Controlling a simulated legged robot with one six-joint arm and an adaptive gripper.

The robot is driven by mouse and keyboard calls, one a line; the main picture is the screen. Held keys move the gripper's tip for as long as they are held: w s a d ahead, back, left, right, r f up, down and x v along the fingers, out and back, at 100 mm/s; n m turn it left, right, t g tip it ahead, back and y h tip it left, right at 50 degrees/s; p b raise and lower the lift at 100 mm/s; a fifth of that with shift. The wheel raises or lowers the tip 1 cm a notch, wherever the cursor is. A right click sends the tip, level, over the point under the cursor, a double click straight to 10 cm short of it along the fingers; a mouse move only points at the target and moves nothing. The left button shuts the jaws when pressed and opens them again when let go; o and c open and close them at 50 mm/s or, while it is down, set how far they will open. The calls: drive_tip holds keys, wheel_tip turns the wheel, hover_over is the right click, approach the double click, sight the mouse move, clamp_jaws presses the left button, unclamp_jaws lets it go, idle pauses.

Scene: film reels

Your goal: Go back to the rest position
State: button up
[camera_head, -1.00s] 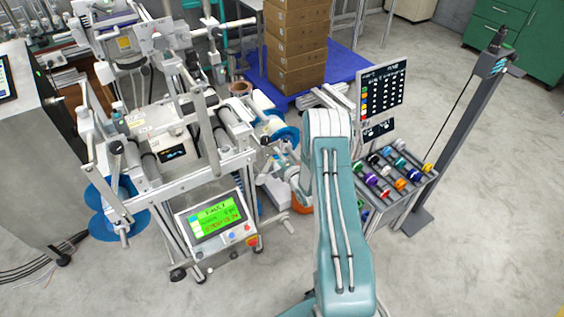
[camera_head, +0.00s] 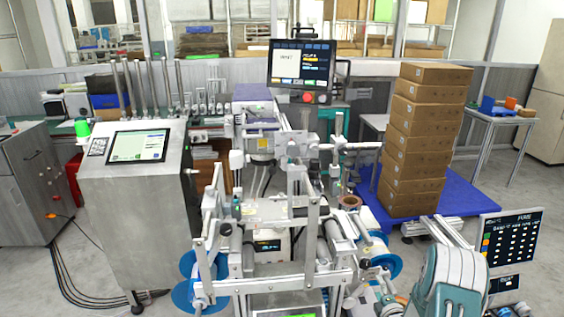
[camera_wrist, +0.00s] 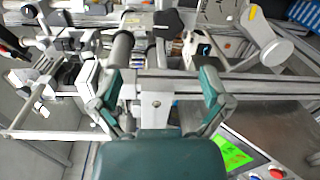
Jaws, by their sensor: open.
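My gripper (camera_wrist: 162,92) shows in the wrist view with its two fingers spread wide and nothing between them. Behind the fingers are the metal frame and rollers of the film machine. In the head view, only the teal upper part of my arm shows at the lower right; my gripper is out of sight there. The film machine (camera_head: 290,262) stands at the lower middle of the head view, with blue film reels (camera_head: 378,258) on its right and a blue reel (camera_head: 207,294) on its left. The gap between gripper and machine cannot be judged.
A green screen (camera_wrist: 230,153) and a red button (camera_wrist: 277,173) lie at the lower right of the wrist view. A steel cabinet (camera_head: 130,205) stands left of the machine. Stacked cartons (camera_head: 420,145) stand on a blue pallet (camera_head: 462,190). A dark display board (camera_head: 508,240) is at the right.

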drive_tip(key=w+a+r+m+g+h, duration=0.1)
drive_tip(key=a+r+m, duration=0.1)
drive_tip(key=r, duration=0.5)
drive_tip(key=w+a+r+m+g, duration=0.1)
drive_tip(key=r+m+g, duration=0.1)
drive_tip(key=r, duration=0.4)
drive_tip(key=s+a+r+m+g+h, duration=0.1)
drive_tip(key=s+a+r+m+g, duration=0.35)
drive_tip(key=r, duration=0.65)
drive_tip(key=s+a+r+m+g, duration=0.1)
drive_tip(key=s+a+r+m, duration=0.1)
drive_tip(key=s, duration=0.8)
drive_tip(key=s+a+r+m+g+y, duration=0.1)
drive_tip(key=s+a+m, duration=0.4)
drive_tip(key=s, duration=0.6)
drive_tip(key=s+a+r+m+g, duration=0.2)
drive_tip(key=s+a+r+m, duration=0.2)
drive_tip(key=s, duration=0.6)
drive_tip(key=shift+s+a+r+y, duration=0.2)
drive_tip(key=shift+a+r+y, duration=0.1)
drive_tip(key=shift+a, duration=0.65)
